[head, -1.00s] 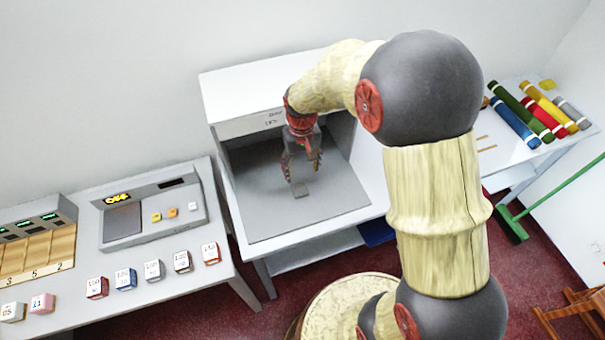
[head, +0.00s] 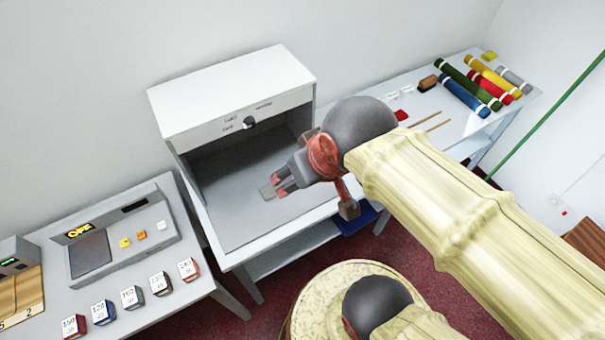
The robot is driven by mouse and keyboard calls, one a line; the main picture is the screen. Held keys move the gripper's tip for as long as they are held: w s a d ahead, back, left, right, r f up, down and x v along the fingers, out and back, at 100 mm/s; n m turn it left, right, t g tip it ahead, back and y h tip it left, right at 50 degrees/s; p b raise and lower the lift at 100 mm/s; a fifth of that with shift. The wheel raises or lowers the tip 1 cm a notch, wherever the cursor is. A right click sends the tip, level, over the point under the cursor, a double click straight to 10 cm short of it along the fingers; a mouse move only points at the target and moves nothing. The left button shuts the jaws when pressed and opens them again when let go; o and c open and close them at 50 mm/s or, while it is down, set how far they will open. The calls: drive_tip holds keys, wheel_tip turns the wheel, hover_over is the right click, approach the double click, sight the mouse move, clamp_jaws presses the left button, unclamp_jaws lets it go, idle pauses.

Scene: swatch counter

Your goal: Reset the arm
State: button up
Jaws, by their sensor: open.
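My gripper (head: 279,187) is open, its fingers pointing left toward the open front of a white booth (head: 232,84) with a grey interior. A small flat grey swatch (head: 267,192) shows right by the fingertips; I cannot tell whether it lies on the booth floor or touches a finger. My arm reaches in from the lower right and is bent at a dark joint just behind the gripper.
A grey device (head: 120,235) with buttons and a row of labelled blocks (head: 132,297) stand on the left table. Coloured rolls (head: 485,84), a brown brush (head: 428,83) and thin sticks (head: 431,121) lie on the right table. A green pole (head: 548,112) leans at right.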

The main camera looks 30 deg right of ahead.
drive_tip(key=shift+s, duration=0.25)
